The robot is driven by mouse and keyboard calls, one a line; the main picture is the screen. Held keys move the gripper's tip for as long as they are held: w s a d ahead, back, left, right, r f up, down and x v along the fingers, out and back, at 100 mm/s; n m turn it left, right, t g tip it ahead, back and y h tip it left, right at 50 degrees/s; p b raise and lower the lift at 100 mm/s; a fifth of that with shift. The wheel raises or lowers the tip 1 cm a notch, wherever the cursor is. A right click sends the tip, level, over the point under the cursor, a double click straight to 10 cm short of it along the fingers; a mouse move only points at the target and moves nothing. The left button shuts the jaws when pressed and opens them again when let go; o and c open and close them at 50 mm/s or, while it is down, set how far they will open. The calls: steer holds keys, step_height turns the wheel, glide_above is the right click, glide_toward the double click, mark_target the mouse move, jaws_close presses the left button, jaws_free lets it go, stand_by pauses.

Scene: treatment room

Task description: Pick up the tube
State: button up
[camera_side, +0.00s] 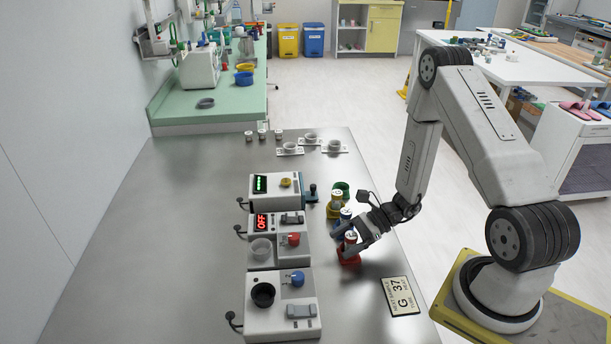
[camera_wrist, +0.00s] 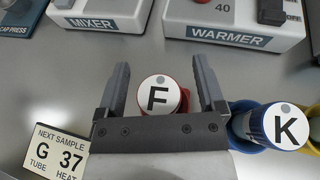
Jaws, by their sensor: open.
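A tube with a white cap marked F (camera_wrist: 158,94) stands in a red holder (camera_side: 349,257) on the steel bench. My gripper (camera_wrist: 162,68) is open, with one finger on each side of this tube and gaps showing in the wrist view. In the side view my gripper (camera_side: 346,234) is low at the red holder and partly covers it. A tube marked K (camera_wrist: 285,126) stands in a blue holder (camera_wrist: 242,128) to the right. Behind these in the side view is a tube in a yellow holder (camera_side: 334,208); its letter is unreadable.
A green holder (camera_side: 342,187) stands farthest back. Labelled machines, MIXER (camera_wrist: 97,14) and WARMER (camera_wrist: 236,22), line the bench opposite my arm. A sign (camera_side: 400,296) reads G, tube, 37, heat.

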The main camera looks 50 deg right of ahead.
jaws_close()
stand_by(0.3)
steer(key=shift+r, duration=0.1)
steer(key=shift+r, duration=4.9)
steer(key=shift+w, duration=0.1)
